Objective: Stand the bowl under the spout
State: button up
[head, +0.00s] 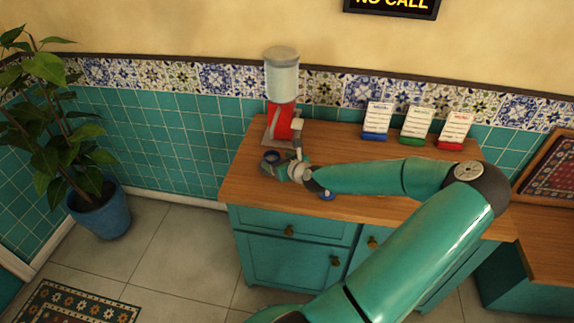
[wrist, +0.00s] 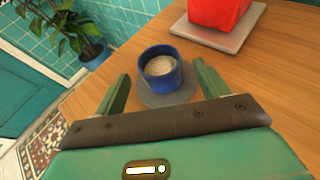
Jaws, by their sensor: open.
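A small blue bowl (wrist: 161,72) with pale contents stands upright on a grey disc (wrist: 165,98) on the wooden top. In the head view the bowl (head: 271,155) is at the counter's left end, in front of the red dispenser (head: 281,122) with its clear jar (head: 282,75). In the wrist view the dispenser's red body (wrist: 218,12) stands on a grey base (wrist: 215,36) beyond the bowl, apart from it. My gripper (wrist: 160,85) is open, its green fingers at either side of the bowl, with gaps visible. The spout is not clear in either view.
Blue, green and red card holders (head: 416,124) stand along the back of the counter (head: 365,150). A blue piece (head: 327,196) shows below my arm near the front edge. A potted plant (head: 99,207) stands on the floor at left. Bare wood lies right of the bowl.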

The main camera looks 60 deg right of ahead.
jog(key=v, duration=0.5)
jog(key=shift+s+a+r, duration=0.1)
jog(key=shift+s, duration=0.25)
jog(key=shift+a, duration=0.1)
